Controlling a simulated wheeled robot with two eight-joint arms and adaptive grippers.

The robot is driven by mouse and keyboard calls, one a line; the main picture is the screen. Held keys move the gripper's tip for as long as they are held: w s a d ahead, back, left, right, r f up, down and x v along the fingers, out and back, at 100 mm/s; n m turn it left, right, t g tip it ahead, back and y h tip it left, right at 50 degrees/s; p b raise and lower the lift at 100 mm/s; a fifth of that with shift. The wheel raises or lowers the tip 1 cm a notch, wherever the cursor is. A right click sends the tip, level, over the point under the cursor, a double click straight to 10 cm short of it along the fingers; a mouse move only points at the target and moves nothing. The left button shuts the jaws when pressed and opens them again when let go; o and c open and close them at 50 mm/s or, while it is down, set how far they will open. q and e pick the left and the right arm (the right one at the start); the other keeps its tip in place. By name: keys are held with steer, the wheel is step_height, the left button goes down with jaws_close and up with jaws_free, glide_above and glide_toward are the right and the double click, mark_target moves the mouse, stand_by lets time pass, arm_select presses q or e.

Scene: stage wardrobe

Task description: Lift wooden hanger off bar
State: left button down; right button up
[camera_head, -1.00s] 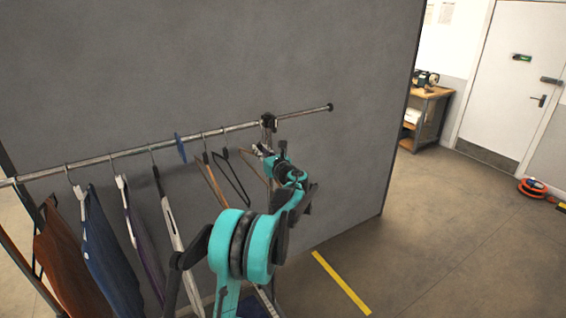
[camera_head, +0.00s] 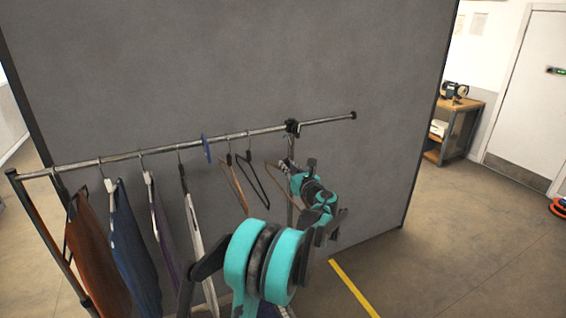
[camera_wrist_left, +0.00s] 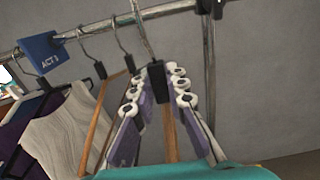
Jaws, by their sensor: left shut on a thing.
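A wooden hanger (camera_wrist_left: 170,125) with a black neck and metal hook is between the fingers of my left gripper (camera_wrist_left: 156,84) in the left wrist view. The gripper is shut on it near the neck. Its hook rises to the metal bar (camera_wrist_left: 90,34); I cannot tell whether it still rests on it. In the head view my left gripper (camera_head: 288,166) is just below the bar (camera_head: 240,135), near the black clamp (camera_head: 292,127), and largely hides the hanger. My right gripper is not in view.
Another wooden hanger (camera_head: 236,187) and a black hanger (camera_head: 255,185) hang just left. A blue divider (camera_head: 206,148) and several garments, including a blue one (camera_head: 130,240), hang further left. A grey panel (camera_head: 180,60) stands behind. The bar's right end is clear.

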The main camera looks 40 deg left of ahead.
arm_select(q)
steer(key=p+v, duration=0.2)
steer(key=v, duration=2.7)
steer(key=shift+s+d+p, duration=0.2)
steer(key=shift+d+p, duration=0.15)
